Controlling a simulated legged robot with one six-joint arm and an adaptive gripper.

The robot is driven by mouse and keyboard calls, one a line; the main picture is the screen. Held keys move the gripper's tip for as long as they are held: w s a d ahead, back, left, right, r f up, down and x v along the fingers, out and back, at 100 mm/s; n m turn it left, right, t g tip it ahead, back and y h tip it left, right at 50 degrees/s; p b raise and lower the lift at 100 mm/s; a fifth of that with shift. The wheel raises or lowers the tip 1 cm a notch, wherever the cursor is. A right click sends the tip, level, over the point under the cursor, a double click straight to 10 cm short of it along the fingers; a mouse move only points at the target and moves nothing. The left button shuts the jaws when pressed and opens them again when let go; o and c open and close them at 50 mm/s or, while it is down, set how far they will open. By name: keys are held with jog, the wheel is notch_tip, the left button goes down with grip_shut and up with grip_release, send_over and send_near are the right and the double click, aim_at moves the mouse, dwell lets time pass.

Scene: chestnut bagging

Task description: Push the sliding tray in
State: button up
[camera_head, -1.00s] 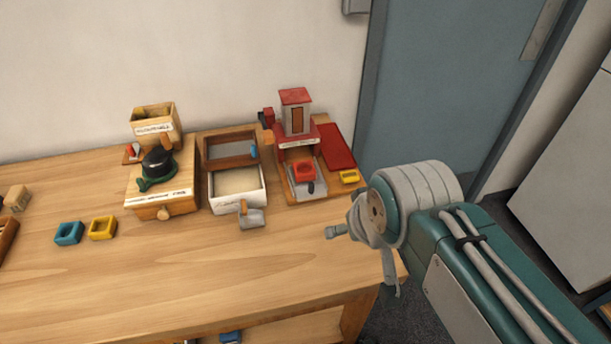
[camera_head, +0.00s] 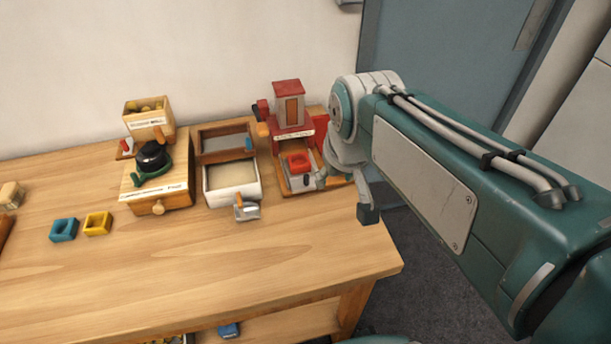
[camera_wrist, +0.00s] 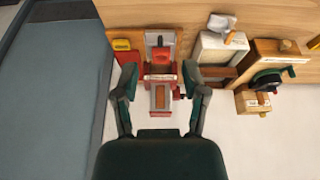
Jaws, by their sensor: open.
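The red station (camera_head: 292,128) stands at the right of the bench, with a small house-shaped hopper (camera_head: 288,103) on top. A grey sliding tray (camera_head: 300,184) lies at its front, with a red square cup (camera_head: 299,163) above it. In the wrist view the tray (camera_wrist: 160,38) is at the top centre and points away from the station. My gripper (camera_head: 345,193) is open and empty, just right of the tray in the head view. In the wrist view its fingers (camera_wrist: 159,72) spread either side of the station. I cannot tell whether they touch anything.
Left of the station are a white sand box (camera_head: 207,197) with a scoop (camera_head: 246,208) in front, and a wooden mill box (camera_head: 133,195) with a dark crank. Blue (camera_head: 63,230) and yellow (camera_head: 97,223) cups sit farther left. The bench front is clear.

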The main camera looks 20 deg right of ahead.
jog(key=w+f+g, duration=0.2)
jog(key=w, duration=0.7)
jog(key=n+g, duration=0.1)
jog(key=g, duration=0.1)
send_over(306, 175)
notch_tip(306, 175, down, 7)
jog(key=shift+f, duration=0.1)
notch_tip(306, 175, down, 11)
jog(key=shift+r, duration=0.1)
grip_shut()
